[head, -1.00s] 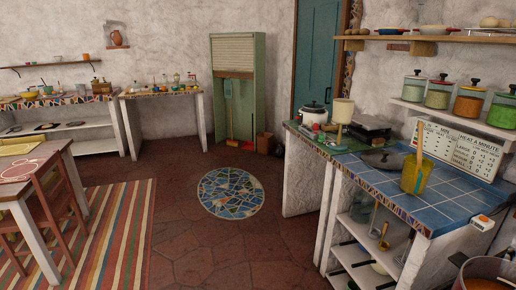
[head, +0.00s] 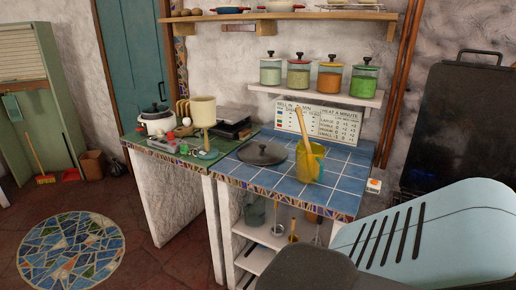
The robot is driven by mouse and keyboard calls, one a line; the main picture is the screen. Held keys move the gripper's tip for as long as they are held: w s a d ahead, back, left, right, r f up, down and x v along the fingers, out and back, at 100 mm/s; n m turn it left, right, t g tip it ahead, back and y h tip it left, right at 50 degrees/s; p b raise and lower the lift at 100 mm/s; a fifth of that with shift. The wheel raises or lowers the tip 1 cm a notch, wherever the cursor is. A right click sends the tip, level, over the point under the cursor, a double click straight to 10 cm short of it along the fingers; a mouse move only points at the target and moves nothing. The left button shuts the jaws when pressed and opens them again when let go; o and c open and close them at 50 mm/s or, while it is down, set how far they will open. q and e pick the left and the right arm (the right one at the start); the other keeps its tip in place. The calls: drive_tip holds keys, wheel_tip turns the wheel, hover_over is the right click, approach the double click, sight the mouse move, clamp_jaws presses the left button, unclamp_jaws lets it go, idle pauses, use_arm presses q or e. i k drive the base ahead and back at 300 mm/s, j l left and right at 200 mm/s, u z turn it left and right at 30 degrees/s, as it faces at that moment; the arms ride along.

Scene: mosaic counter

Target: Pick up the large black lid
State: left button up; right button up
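The large black lid (head: 262,154) lies flat on the blue-tiled counter (head: 272,182), near its left part, with its knob up. A yellow pot (head: 309,162) with a wooden utensil stands to its right. One of my arm links fills the lower right corner of the head view, well in front of the counter. Neither gripper shows, so I cannot see what either holds.
A green counter section (head: 200,158) to the left holds a white cooker (head: 157,119), a beige lamp-like item (head: 203,110) and a dark scale-like item (head: 236,122). Lidded jars (head: 298,72) sit on a shelf above. Open floor (head: 130,230) lies at the left.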

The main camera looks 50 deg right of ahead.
sight(256, 153)
drive_tip(key=i+z, duration=0.35)
drive_tip(key=i+j+z, duration=0.1)
drive_tip(key=i+z, duration=0.25)
drive_tip(key=i+j+z, duration=0.15)
drive_tip(key=z, duration=0.2)
drive_tip(key=i+j+z, duration=0.15)
drive_tip(key=z, duration=0.2)
drive_tip(key=i+j+z, duration=0.2)
drive_tip(key=z, duration=0.15)
drive_tip(key=i+j+z, duration=0.5)
drive_tip(key=j+z, duration=0.15)
drive_tip(key=i+j+z, duration=0.15)
drive_tip(key=j+z, duration=0.15)
